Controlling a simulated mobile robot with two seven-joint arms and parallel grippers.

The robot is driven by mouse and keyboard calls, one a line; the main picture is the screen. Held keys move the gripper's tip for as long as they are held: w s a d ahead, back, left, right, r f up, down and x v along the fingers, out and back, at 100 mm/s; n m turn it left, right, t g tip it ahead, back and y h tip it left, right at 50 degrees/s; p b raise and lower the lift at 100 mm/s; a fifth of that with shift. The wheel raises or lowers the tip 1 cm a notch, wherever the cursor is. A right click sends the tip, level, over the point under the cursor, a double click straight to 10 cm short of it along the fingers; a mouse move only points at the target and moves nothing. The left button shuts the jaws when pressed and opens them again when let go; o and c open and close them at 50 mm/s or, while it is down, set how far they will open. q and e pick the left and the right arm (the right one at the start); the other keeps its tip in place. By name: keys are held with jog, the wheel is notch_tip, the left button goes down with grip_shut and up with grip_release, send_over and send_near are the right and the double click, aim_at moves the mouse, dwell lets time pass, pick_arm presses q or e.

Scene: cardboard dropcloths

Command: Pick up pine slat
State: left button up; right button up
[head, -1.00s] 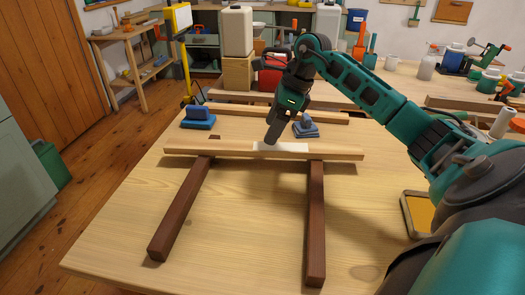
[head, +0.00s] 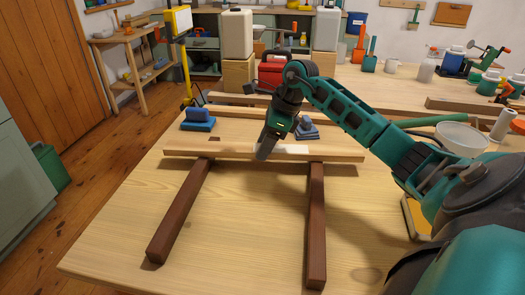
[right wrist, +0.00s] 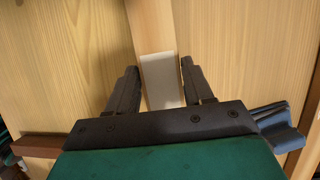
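The pine slat (head: 215,151) is pale wood with a white patch near its middle. It lies across two dark brown bars on the table. My right gripper (head: 262,156) is down at the slat, by the left end of the white patch, and hides part of it. In the right wrist view, the slat (right wrist: 152,30) with its white patch runs between the two dark fingers of my right gripper (right wrist: 160,85). The fingers are apart, one on each side of it, with gaps showing. My left gripper is not in view.
The dark bars (head: 181,212) (head: 316,225) lie on the wooden table (head: 250,230). Blue blocks (head: 198,120) (head: 306,130) sit behind the slat, with another pale strip (head: 330,117) farther back. A white bowl (head: 461,138) stands at the right. The table between the bars is clear.

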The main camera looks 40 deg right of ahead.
jog(key=c, duration=0.8)
jog(key=shift+o, duration=0.2)
jog(key=shift+r, duration=0.1)
